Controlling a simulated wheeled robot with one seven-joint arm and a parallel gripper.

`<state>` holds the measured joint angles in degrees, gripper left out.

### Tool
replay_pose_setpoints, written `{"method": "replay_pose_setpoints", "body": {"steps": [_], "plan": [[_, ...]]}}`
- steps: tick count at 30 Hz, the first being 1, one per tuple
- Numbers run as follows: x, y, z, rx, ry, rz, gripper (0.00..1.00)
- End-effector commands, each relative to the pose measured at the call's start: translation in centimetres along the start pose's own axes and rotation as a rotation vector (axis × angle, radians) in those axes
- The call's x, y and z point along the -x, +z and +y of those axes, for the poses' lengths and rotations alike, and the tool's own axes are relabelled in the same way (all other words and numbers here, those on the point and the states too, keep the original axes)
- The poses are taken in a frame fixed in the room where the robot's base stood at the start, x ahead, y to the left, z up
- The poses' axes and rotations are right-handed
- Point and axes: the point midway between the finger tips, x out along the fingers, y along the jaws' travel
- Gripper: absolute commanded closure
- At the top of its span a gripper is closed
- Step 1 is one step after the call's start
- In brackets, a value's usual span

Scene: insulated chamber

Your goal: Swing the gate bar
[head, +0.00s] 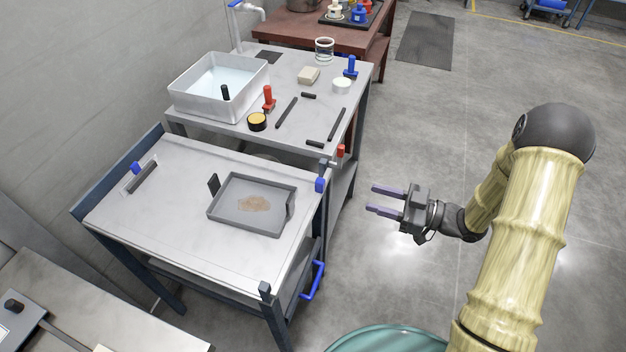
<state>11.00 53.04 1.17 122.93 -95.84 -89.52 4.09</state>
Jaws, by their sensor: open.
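A blue handle (315,282) sticks out from the right side of the near worktable (150,215), below its top. It may belong to the gate bar, but I cannot tell for certain which part is the bar. A short dark post (266,289) stands at the table's front right corner. A blue-ended fitting (320,185) sits at the far right corner. My gripper (381,201) is open and empty over the floor, right of the table. Its fingers point left towards the table and appear apart from it.
A grey tray (225,216) with a brown patch lies on the near table. The table behind holds a white basin (190,103), a red-handled tool (268,97), dark bars and a glass jar (324,50). A teal round object (388,340) is at the bottom. Open floor lies right.

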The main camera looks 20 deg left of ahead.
Motion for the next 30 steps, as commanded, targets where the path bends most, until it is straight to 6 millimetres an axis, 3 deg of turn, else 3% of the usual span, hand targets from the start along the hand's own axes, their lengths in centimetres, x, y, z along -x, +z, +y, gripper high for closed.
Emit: {"method": "replay_pose_setpoints", "body": {"steps": [24, 30], "plan": [[-13.8, -0.1, -0.1, 0.0, -0.003, 0.0, 0.58], [-16.2, -0.1, -0.1, 0.0, -0.001, 0.001, 0.58]]}}
